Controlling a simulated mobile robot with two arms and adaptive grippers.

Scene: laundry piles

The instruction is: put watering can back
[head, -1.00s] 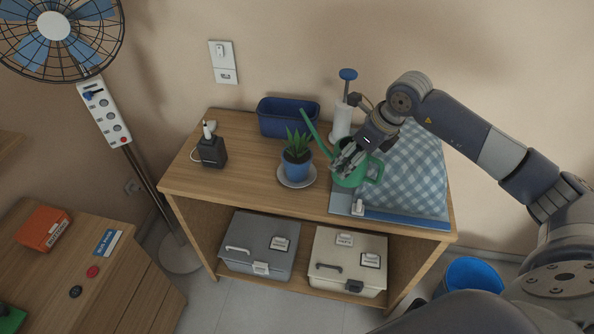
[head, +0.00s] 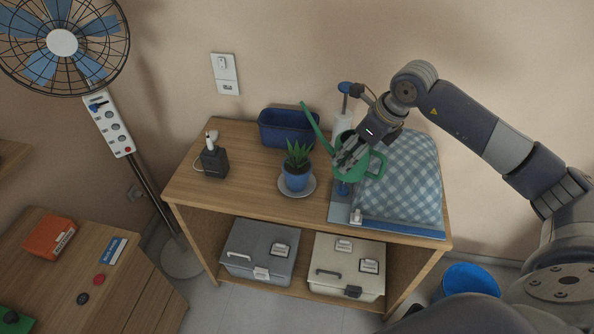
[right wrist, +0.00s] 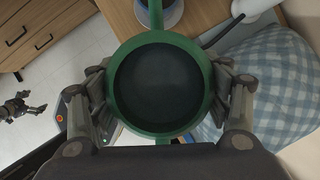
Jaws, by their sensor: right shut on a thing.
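The green watering can (head: 377,166) is in my right gripper (head: 349,160). Its long spout points up and left. My right gripper is shut on the can, which appears held above the right part of the wooden table. The right wrist view looks down into the can's round dark opening, with its green rim (right wrist: 116,103) between the fingers. A small blue item (head: 343,189) shows on the table below the can. A dark jointed shape (right wrist: 20,106), perhaps my left gripper, is small at the left of the right wrist view.
A potted plant (head: 296,181) on a saucer stands left of the can. A blue planter box (head: 288,130) and a white pump bottle (head: 343,122) stand behind. A checked cushion (head: 405,180) fills the table's right side. Bare tabletop (head: 240,185) lies left of the plant.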

